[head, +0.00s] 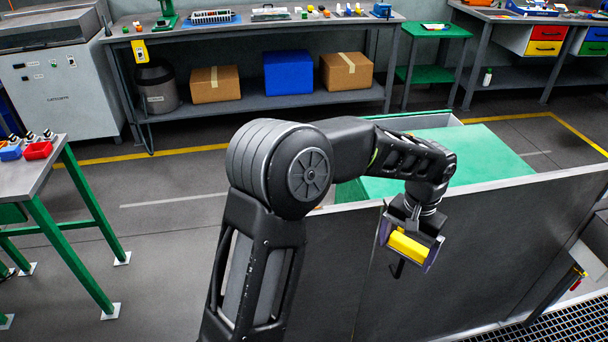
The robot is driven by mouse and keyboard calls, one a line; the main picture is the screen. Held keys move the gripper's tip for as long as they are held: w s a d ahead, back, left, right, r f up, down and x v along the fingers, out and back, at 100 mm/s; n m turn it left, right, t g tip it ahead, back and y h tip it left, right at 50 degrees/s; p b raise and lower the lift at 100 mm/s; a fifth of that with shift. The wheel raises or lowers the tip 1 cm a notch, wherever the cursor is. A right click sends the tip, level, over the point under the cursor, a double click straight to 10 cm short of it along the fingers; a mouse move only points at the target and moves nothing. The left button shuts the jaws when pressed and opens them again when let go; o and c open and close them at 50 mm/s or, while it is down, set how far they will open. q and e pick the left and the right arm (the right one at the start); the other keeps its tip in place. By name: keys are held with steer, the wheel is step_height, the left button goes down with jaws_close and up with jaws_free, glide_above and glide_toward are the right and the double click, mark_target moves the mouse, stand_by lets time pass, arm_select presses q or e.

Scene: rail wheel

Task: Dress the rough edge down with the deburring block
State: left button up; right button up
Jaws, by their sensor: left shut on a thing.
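My left gripper (409,247) is at the end of my dark arm, right of the middle in the head view. It is shut on a yellow block (408,246), which looks like the deburring block. The gripper hangs in front of a tall dark grey panel (470,265), a little below the panel's light top edge (500,184). I cannot tell whether the block touches the panel. No roughness on that edge can be made out at this size. My right gripper is not in view.
Behind the panel lies a green surface (480,150). A small bench (20,165) with a red bin (38,150) stands at left. A long workbench (250,27) with boxes below is at the back. A metal grating (555,322) is at bottom right.

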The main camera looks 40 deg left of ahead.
arm_select(q)
steer(key=s+a+r+n+p, duration=0.2)
steer(key=s+a+r+n, duration=0.3)
steer(key=a+r+n, duration=0.3)
steer(key=s+a+r+n+p, duration=0.2)
steer(key=s+a+r+n, duration=0.3)
steer(key=a+r+n, duration=0.3)
steer(key=a+n, duration=0.3)
steer(key=a, duration=0.2)
steer(key=shift+s+r, duration=0.2)
steer(key=shift+s, duration=0.15)
steer(key=shift+f, duration=0.15)
